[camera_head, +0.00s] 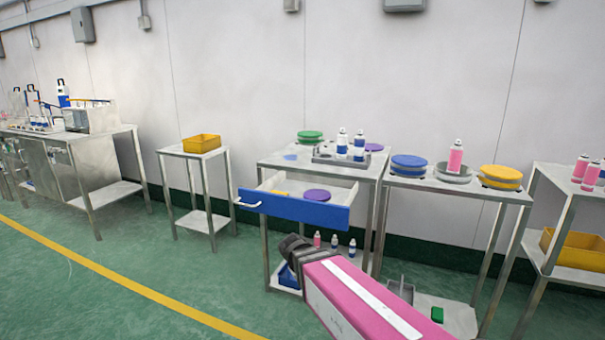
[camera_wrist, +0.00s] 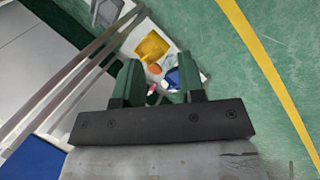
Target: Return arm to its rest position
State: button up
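My pink arm (camera_head: 355,300) reaches up from the bottom of the head view. Its dark end lies in front of the middle table, just below the open blue drawer (camera_head: 292,207). My gripper's fingers cannot be made out there. In the wrist view my gripper (camera_wrist: 160,66) has its two green fingers spread apart, with nothing held between them. Beyond the fingers, lower down, are a yellow item (camera_wrist: 152,46) and a blue item (camera_wrist: 189,72) on a pale surface. A blue panel (camera_wrist: 32,160) fills the lower left corner.
The middle table (camera_head: 275,160) holds a green round piece, bottles and a fixture. The open drawer holds a purple disc (camera_head: 317,195). The right table (camera_head: 440,184) carries blue and yellow round pieces and a pink can (camera_head: 455,157). Green floor in front is clear.

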jog(key=s+d+f+m+g+y, duration=0.1)
jog(key=s+d+f+m+y, duration=0.1)
jog(key=d, duration=0.5)
jog(key=s+d+f+m+g+y, duration=0.1)
jog(key=s+d+f+m+y, duration=0.1)
jog(key=d, duration=0.6)
jog(key=shift+s+d+m+y, duration=0.3)
jog(key=shift+m+y, duration=0.1)
jog(key=shift+m, duration=0.2)
jog(key=shift+a, duration=0.1)
